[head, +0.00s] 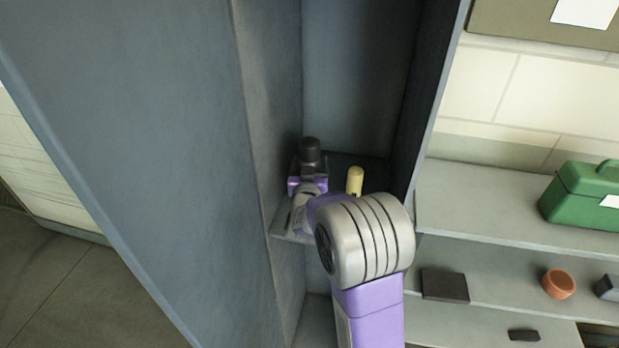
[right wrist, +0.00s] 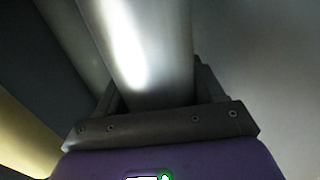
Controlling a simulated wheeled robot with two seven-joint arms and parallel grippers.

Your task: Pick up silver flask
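The silver flask (right wrist: 150,50) shows in the right wrist view as a shiny cylinder between the fingers of my right gripper (right wrist: 160,95). The right finger lies against or very close to its side; a narrow dark strip shows by the left finger. I cannot tell whether both fingers press on it. In the head view, a black cap (head: 310,148) stands above my right gripper (head: 308,172), inside a tall grey locker. The flask's body is mostly hidden there by the gripper. My left gripper is not in view.
A pale yellow cylinder (head: 355,180) stands on the locker shelf, right of the black cap. The locker's side walls (head: 270,90) stand close on both sides. Open shelves at the right hold a green toolbox (head: 585,197), an orange pot (head: 559,283) and a dark block (head: 445,285).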

